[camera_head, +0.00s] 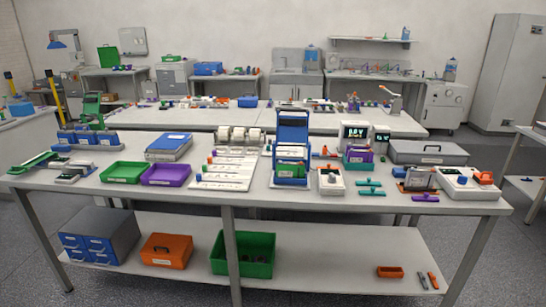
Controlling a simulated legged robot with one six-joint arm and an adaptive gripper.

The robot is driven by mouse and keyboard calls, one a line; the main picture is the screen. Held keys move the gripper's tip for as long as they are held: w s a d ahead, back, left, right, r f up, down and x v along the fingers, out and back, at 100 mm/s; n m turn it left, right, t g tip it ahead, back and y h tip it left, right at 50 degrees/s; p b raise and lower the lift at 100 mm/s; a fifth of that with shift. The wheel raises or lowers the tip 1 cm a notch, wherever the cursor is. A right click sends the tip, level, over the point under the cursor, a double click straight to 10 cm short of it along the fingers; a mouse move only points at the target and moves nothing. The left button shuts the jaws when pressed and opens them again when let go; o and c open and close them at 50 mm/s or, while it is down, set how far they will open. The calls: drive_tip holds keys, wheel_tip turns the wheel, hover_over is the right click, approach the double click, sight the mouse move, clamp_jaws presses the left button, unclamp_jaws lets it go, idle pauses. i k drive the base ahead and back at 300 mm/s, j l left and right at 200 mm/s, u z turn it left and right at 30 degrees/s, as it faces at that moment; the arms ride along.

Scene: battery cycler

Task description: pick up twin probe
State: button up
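I cannot single out the twin probe with certainty at this size. Two small teal bar-shaped pieces (371,188) lie on the front bench, right of the middle. A small purple bar-shaped piece (425,198) lies near the bench's front edge, to their right. Any of these may be the probe, but their details are too small to tell. A white box with a red knob (331,182) stands just left of the teal pieces. My gripper is not in the picture.
The front bench (270,203) carries a tall blue device (291,145), a green tray (124,172), a purple tray (166,175), a white board (224,184), a grey case (428,152) and a white unit (467,184). The lower shelf (325,262) holds boxes. Floor shows in front.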

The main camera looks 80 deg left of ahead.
sight(324, 155)
drive_tip(key=u, duration=2.35)
drive_tip(key=i+l, duration=0.1)
drive_tip(key=i, duration=2.85)
